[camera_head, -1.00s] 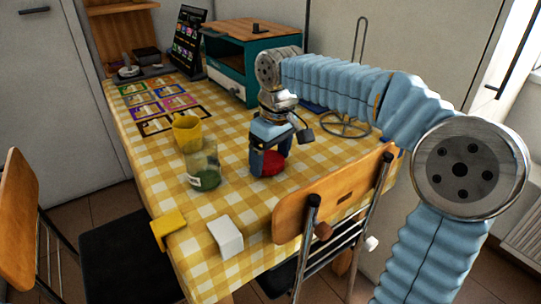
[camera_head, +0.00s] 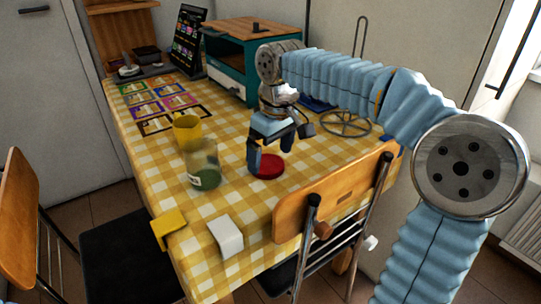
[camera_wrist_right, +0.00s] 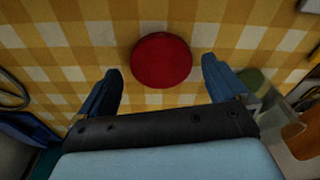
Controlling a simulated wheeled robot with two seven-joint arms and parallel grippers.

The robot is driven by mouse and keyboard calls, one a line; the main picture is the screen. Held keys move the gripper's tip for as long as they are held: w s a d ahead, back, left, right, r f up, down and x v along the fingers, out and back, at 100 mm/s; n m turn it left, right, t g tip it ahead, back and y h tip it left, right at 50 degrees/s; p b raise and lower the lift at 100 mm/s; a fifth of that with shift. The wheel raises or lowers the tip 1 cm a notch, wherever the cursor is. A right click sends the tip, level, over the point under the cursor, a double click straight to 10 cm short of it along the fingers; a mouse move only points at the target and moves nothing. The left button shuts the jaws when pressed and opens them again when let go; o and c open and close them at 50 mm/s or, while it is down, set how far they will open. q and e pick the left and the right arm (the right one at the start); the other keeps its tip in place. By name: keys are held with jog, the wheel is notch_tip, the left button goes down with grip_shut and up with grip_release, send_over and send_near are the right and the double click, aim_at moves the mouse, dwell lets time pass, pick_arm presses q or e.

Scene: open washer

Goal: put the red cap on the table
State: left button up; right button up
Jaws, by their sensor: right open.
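The red cap (camera_head: 267,166) lies flat on the yellow checked tablecloth of the table (camera_head: 232,206), near the right-hand chair. It also shows in the right wrist view (camera_wrist_right: 161,60) as a whole red disc. My right gripper (camera_head: 271,157) is open and empty, just above the cap. In the right wrist view its two fingers (camera_wrist_right: 160,78) stand apart with the cap beyond and between them, not touching it. My left gripper is not in view.
A glass jar with green contents (camera_head: 204,168) stands left of the cap, with a yellow cup (camera_head: 187,131) behind it. A chair back (camera_head: 332,195) rises at the right edge.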

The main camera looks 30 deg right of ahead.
aim_at(276, 168)
notch_tip(276, 168, up, 11)
jog(key=s+p, duration=0.1)
jog(key=shift+s+d+p, duration=0.2)
jog(key=shift+p, duration=0.2)
